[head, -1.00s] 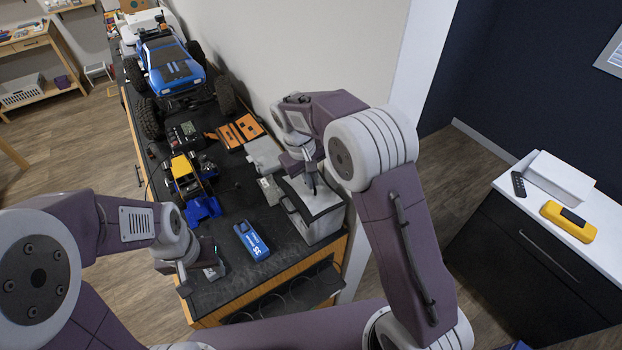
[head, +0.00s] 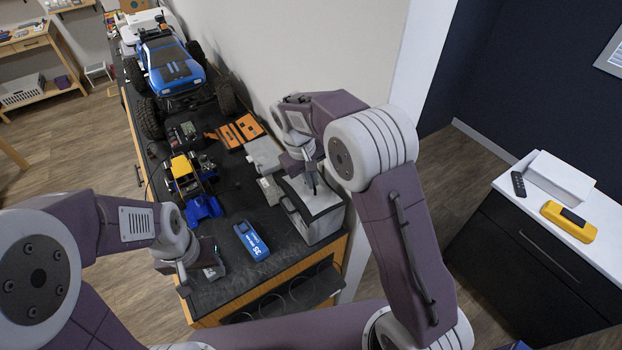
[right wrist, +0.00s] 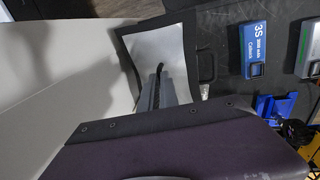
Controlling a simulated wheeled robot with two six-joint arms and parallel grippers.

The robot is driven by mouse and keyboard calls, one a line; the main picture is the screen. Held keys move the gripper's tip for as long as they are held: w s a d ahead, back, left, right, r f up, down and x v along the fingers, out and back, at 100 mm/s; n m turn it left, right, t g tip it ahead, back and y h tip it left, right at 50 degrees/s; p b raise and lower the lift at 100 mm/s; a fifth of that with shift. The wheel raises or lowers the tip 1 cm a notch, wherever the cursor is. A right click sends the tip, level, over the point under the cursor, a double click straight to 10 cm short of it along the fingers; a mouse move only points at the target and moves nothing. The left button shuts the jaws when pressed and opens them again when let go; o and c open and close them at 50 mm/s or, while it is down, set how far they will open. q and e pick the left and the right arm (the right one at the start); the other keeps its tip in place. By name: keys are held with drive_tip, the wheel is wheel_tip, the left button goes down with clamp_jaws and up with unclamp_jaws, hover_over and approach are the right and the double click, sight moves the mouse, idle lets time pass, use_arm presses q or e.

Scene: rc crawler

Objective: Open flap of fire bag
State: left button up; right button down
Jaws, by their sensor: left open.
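The fire bag (head: 322,222) is a silver-grey box-shaped bag with black edging, at the near right corner of the dark bench. Its silver top flap (right wrist: 188,48) lies flat with a black border in the right wrist view. My right gripper (head: 313,188) is over the top of the bag. Its fingers (right wrist: 158,85) are close together at the flap, with a thin black curved piece at their tips. Whether they grip that piece is unclear. My left gripper (head: 203,268) is open at the near left of the bench, beside a small grey pack (head: 216,270).
A blue battery (head: 251,240) lies between the left gripper and the bag. A yellow and blue crawler (head: 190,182), orange cases (head: 240,132) and a large blue truck (head: 172,65) stand further back. The wall (head: 285,60) runs close along the bench's right side.

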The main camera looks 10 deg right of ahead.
sight(296, 192)
use_arm(q)
drive_tip(key=shift+s+f, duration=0.15)
drive_tip(key=shift+f, duration=0.05)
drive_tip(key=shift+s+d+f, duration=0.15)
drive_tip(key=shift+s, duration=0.05)
drive_tip(key=c, duration=0.8)
drive_tip(key=d+n+g, duration=0.1)
drive_tip(key=s+d+f+n+g+h, duration=0.1)
drive_tip(key=s+d+n+h, duration=0.1)
drive_tip(key=shift+s+d+f+g, duration=0.2)
drive_tip(key=shift+d+f+g, duration=0.2)
clamp_jaws()
drive_tip(key=w+d+n+g+h, duration=0.1)
drive_tip(key=d+n+h, duration=0.45)
drive_tip(key=d, duration=0.25)
drive_tip(key=w+d+r+n+t+h, duration=0.1)
drive_tip(key=w+r+n+t+h, duration=0.3)
drive_tip(key=w, duration=0.6)
drive_tip(key=w+d+f+n+t+h, duration=0.1)
drive_tip(key=w+d+n+t+h, duration=0.15)
drive_tip(key=w+n+t, duration=0.5)
drive_tip(key=shift+m+g, duration=0.7)
drive_tip(key=shift+g, duration=0.15)
drive_tip(key=x, duration=0.3)
drive_tip(key=w+x, duration=0.1)
drive_tip(key=x, duration=0.6)
drive_tip(key=shift+w+a+r, duration=0.15)
drive_tip(key=shift+a+r, duration=0.15)
drive_tip(key=shift+a, duration=0.05)
